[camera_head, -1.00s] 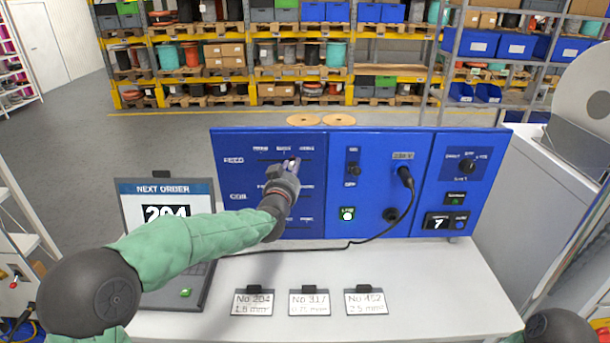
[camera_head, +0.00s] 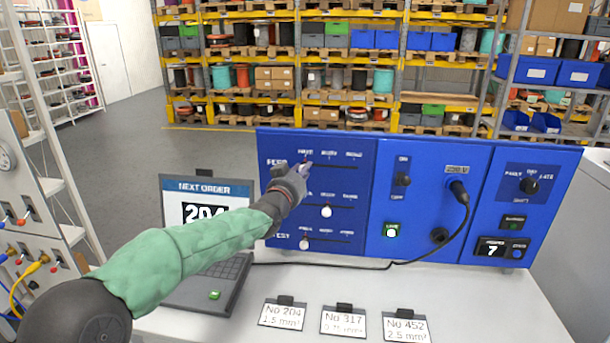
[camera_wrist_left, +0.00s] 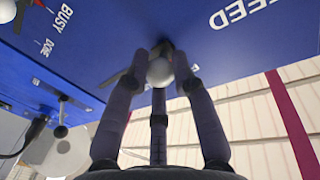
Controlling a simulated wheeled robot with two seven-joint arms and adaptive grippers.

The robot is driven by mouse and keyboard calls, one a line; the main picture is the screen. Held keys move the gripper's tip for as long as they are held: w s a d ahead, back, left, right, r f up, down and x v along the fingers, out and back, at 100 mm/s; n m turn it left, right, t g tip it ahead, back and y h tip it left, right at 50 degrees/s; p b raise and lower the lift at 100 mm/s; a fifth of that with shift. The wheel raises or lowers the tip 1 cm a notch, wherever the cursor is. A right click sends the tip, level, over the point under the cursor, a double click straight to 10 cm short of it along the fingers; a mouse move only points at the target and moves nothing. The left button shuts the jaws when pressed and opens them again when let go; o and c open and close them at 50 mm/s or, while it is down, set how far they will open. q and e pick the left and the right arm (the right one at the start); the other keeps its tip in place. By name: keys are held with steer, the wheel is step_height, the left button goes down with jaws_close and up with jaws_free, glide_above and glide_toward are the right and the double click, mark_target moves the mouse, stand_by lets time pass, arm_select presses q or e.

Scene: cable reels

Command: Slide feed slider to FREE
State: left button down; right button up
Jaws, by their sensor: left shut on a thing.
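The blue panel (camera_head: 384,140) has a FEED row at its upper left, with a slot (camera_head: 338,167) under several labels. My left gripper (camera_head: 304,168) is shut on the feed slider's knob, near the slot's left end, about below the leftmost label. My right gripper is out of view.
Below are two more slider knobs, a middle one (camera_head: 326,211) and a bottom one (camera_head: 304,244). A laptop (camera_head: 207,190) stands left of the panel. A black cable (camera_head: 433,249) runs along the table. Number cards (camera_head: 343,322) lie in front.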

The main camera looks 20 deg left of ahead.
arm_select(q)
steer(key=shift+a+r, duration=0.2)
steer(key=shift+r, duration=0.05)
steer(key=c, duration=1.1)
jaws_free()
steer(key=shift+o, duration=0.4)
steer(key=shift+s+a+f, duration=0.1)
steer(key=s+d, duration=0.1)
steer(key=s, duration=1.1)
